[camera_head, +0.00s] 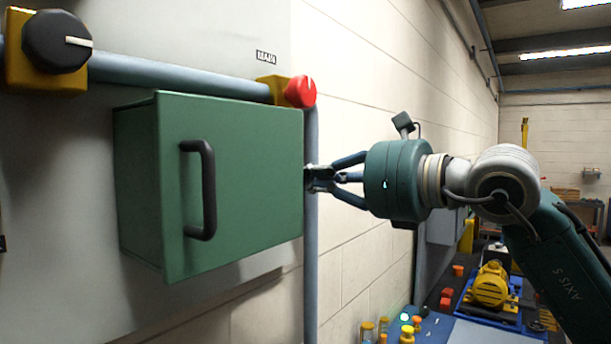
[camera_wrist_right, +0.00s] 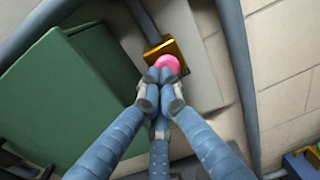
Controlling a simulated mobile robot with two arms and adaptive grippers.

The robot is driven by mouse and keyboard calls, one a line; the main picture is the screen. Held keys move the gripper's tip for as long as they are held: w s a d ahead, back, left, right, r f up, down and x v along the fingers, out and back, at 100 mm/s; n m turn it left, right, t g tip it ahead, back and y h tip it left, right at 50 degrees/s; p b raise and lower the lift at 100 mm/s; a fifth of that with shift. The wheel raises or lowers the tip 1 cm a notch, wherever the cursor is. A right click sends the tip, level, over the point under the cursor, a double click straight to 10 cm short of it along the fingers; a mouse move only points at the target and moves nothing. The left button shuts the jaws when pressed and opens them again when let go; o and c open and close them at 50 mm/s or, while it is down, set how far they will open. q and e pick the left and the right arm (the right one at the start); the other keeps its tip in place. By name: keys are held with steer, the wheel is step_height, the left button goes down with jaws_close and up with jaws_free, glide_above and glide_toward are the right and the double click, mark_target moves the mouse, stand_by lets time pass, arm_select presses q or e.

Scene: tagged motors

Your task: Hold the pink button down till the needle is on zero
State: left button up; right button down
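The pink button (camera_wrist_right: 170,64) sits on a yellow block on the wall panel in the right wrist view. In the head view it does not show. My right gripper (camera_head: 314,178) reaches in from the right, its tips at the right edge of the green box. In the wrist view my right gripper (camera_wrist_right: 160,82) has its fingers drawn together with nothing visible between them. Its tips overlap the lower part of the button; I cannot tell whether they touch or press it. No gauge or needle shows. My left gripper is not in view.
A green box (camera_head: 235,185) with a black handle (camera_head: 203,190) juts from the panel, left of my right gripper. A red knob (camera_head: 301,91) and a black knob (camera_head: 57,41) sit along a grey pipe (camera_head: 170,74). A yellow motor (camera_head: 490,286) stands lower right.

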steer(key=v, duration=1.1)
steer(key=shift+d+r, duration=0.15)
steer(key=shift+s, duration=0.15)
